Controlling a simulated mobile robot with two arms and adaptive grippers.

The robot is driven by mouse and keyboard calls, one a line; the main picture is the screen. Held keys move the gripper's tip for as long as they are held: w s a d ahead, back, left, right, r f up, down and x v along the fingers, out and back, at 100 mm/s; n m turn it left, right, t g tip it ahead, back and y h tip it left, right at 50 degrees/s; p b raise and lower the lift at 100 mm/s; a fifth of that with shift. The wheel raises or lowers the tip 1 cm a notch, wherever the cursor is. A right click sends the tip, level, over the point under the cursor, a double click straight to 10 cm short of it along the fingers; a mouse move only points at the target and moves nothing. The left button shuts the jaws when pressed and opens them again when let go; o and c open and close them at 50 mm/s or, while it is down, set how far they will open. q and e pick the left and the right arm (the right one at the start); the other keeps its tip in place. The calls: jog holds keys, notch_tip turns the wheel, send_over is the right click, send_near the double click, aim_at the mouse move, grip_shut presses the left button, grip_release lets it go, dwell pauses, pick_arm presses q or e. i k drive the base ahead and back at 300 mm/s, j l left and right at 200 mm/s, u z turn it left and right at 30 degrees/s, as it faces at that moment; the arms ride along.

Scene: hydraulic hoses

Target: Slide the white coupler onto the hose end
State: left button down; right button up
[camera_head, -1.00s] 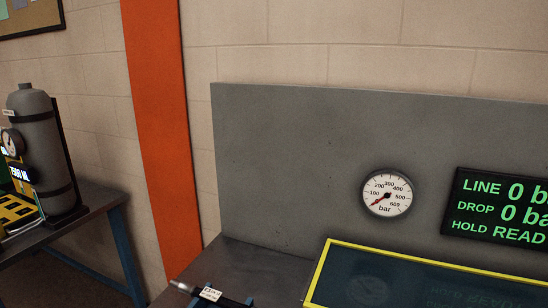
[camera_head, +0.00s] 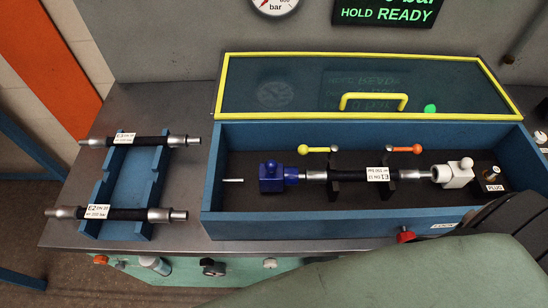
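The white coupler (camera_head: 456,173) sits at the right inside the blue test box, with a rounded knob on top. The hose (camera_head: 349,175), black with silver ends and a white label, lies level across two black clamp stands. Its right silver end (camera_head: 416,174) points at the white coupler and lies close against its nose; I cannot tell whether it is inside. The blue coupler (camera_head: 272,178) is at the hose's left end, its nose close to the left silver end (camera_head: 314,176).
The box (camera_head: 225,137) has a raised, yellow-framed lid (camera_head: 232,84). Yellow (camera_head: 303,149) and orange (camera_head: 418,148) clamp levers stand behind the hose. A PLUG block (camera_head: 491,180) is right of the white coupler. Two spare hoses (camera_head: 150,141) rest on a blue rack. A green-grey arm part of mine covers the lower right.

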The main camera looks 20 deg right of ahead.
aim_at(453, 174)
jog(key=z, duration=2.2)
